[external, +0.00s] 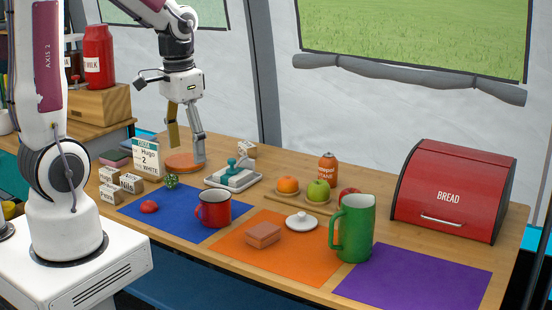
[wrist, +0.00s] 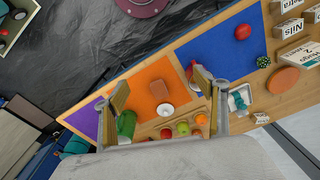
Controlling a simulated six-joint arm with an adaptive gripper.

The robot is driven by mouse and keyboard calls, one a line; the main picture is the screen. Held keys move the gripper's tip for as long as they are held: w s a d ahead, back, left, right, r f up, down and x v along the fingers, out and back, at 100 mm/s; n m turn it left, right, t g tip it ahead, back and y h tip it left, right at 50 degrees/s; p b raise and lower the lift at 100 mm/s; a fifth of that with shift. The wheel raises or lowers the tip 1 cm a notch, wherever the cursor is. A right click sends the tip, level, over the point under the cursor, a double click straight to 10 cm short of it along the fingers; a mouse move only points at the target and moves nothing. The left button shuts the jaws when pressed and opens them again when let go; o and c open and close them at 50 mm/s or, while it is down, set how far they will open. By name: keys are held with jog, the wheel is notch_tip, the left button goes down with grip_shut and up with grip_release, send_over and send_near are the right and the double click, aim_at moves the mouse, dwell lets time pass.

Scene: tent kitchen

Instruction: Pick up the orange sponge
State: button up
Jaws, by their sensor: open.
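A small brownish-orange block (external: 263,235), apparently the orange sponge, lies flat on the orange mat (external: 305,262). In the wrist view the block (wrist: 160,89) shows whole, in line with the gap between my fingers but well beyond them. My gripper (external: 187,148) is open and empty, pointing down at the back left of the table, well apart from the block. In the external view its fingers overlap a flat round orange disc (external: 185,163); the wrist view shows that disc (wrist: 283,80) off to the right, outside the fingers.
A red bread box (external: 447,190) stands right. The purple mat (external: 415,282) is mostly bare.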

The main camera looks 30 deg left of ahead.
aim_at(263, 230)
jog(key=w+d+f+m, duration=0.2)
jog(key=w+f+m, duration=0.2)
jog(key=f, duration=0.2)
jog(key=w+d+f+m+g, duration=0.1)
jog(key=w+d+f+m, duration=0.2)
jog(key=f, duration=0.3)
jog(key=w+d+f+m, duration=0.3)
jog(key=w+f+m, duration=0.1)
jog(key=w+f, duration=0.1)
jog(key=shift+d+f+m+g+y, duration=0.2)
jog(key=shift+f+m+g+y, duration=0.1)
jog(key=shift+f, duration=0.2)
jog(key=shift+w+d+r+m, duration=0.1)
jog(key=shift+w+d+m, duration=0.1)
jog(key=shift+w+m, duration=0.35)
jog(key=shift+w+d+r+m, duration=0.1)
jog(key=shift+w+d+m, duration=0.05)
jog(key=shift+w+m, duration=0.4)
jog(key=shift+w+d+m+t, duration=0.1)
jog(key=shift+w+m+t, duration=0.25)
jog(key=shift+m+t, duration=0.05)
jog(key=shift+w+m, duration=0.1)
jog(key=shift+m, duration=0.6)
jog(key=shift+f, duration=1.25)
jog(key=shift+f, duration=0.15)
jog(key=shift+w+f, duration=0.15)
jog(key=shift+f, duration=2.3)
